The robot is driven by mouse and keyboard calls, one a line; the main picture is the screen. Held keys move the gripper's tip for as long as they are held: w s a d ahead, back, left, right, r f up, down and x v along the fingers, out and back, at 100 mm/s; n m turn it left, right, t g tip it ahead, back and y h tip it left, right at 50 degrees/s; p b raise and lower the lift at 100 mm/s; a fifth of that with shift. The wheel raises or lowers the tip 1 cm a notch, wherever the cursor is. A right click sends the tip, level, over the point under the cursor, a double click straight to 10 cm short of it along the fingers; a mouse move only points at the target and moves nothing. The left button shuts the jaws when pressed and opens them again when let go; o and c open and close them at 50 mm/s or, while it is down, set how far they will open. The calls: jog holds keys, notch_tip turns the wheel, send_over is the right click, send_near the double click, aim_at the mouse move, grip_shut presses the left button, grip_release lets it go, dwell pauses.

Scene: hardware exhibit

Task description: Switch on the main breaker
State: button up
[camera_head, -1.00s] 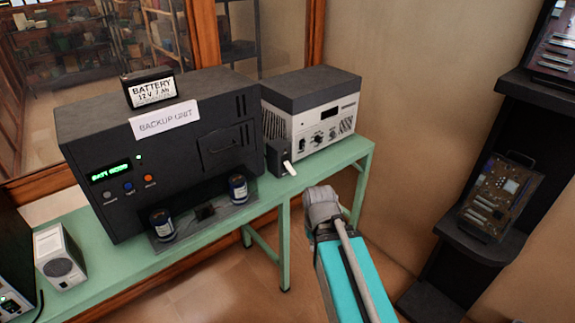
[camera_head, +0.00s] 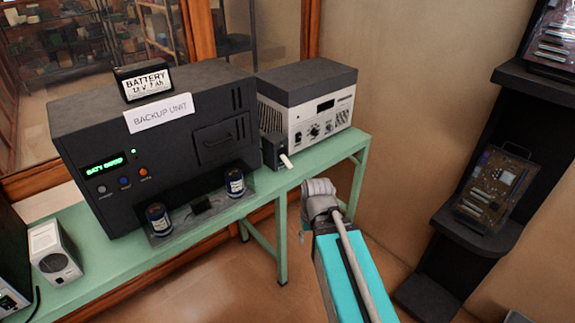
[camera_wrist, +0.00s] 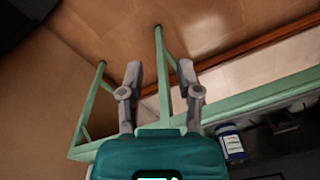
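A small dark box (camera_head: 273,150) with a white lever (camera_head: 287,161) stands on the green table, between the black backup unit and a white-fronted device. It looks like a breaker, but I cannot read a label on it. The lever sticks out towards the front and tilts downward. My gripper (camera_head: 318,190) is in front of the table's right part, below and to the right of the lever, apart from it. In the wrist view my gripper (camera_wrist: 158,82) has its two grey fingers spread, with nothing between them. The lever does not show clearly there.
The backup unit (camera_head: 165,140) carries a battery (camera_head: 147,82). The white-fronted device (camera_head: 310,112) is right of the lever. A black shelf (camera_head: 445,235) stands at right. Space before the table (camera_head: 345,147) is open.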

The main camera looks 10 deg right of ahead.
jog(key=shift+o, duration=0.7)
jog(key=w+a+f+n+t+y+b, duration=0.2)
jog(key=w+f+n+y+b, duration=0.1)
jog(key=w, duration=0.5)
notch_tip(320, 180, down, 2)
jog(key=y+b, duration=0.1)
jog(key=b, duration=0.2)
jog(key=shift+w+a+f+t+b, duration=0.15)
jog(key=shift+w+a+t+b, duration=0.2)
jog(key=shift+a+t+b, duration=0.05)
jog(key=n+t+y+b, duration=0.3)
jog(key=t+y+b, duration=0.1)
jog(key=t+b, duration=1.1)
send_near(290, 167)
jog(key=s+d+r+g+b, duration=0.2)
jog(key=d, duration=0.1)
jog(key=shift+s+a+f, duration=0.15)
jog(key=shift+a, duration=0.05)
jog(key=x, duration=1.4)
jog(key=shift+s+a+f, duration=0.1)
jog(key=shift+s+a, duration=0.05)
jog(key=shift+a, duration=0.05)
grip_shut()
